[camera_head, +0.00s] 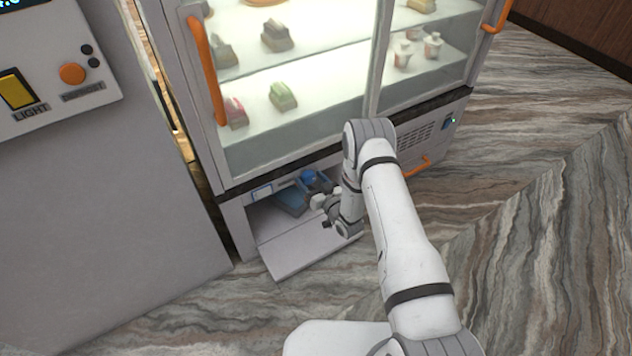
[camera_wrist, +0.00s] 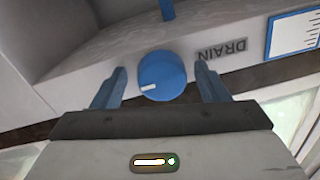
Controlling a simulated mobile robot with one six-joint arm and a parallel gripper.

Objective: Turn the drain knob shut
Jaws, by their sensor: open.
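The drain knob is a round blue knob (camera_wrist: 162,75) with a white pointer mark, beside a "DRAIN" label (camera_wrist: 222,51) that appears upside down in the wrist view. In the head view the blue knob (camera_head: 309,177) shows small inside the low compartment under the display case. My gripper (camera_wrist: 160,88) is open, with one blue finger on each side of the knob. A gap shows between the knob and each finger. In the head view my gripper (camera_head: 326,207) is at the compartment opening, and its fingers are hard to make out.
A lowered flap (camera_head: 305,250) lies open in front of the compartment. The glass display case (camera_head: 290,130) stands above it, with orange handles. A grey cabinet with a control panel (camera_head: 60,75) stands at the left. The marbled floor (camera_head: 540,210) at the right is clear.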

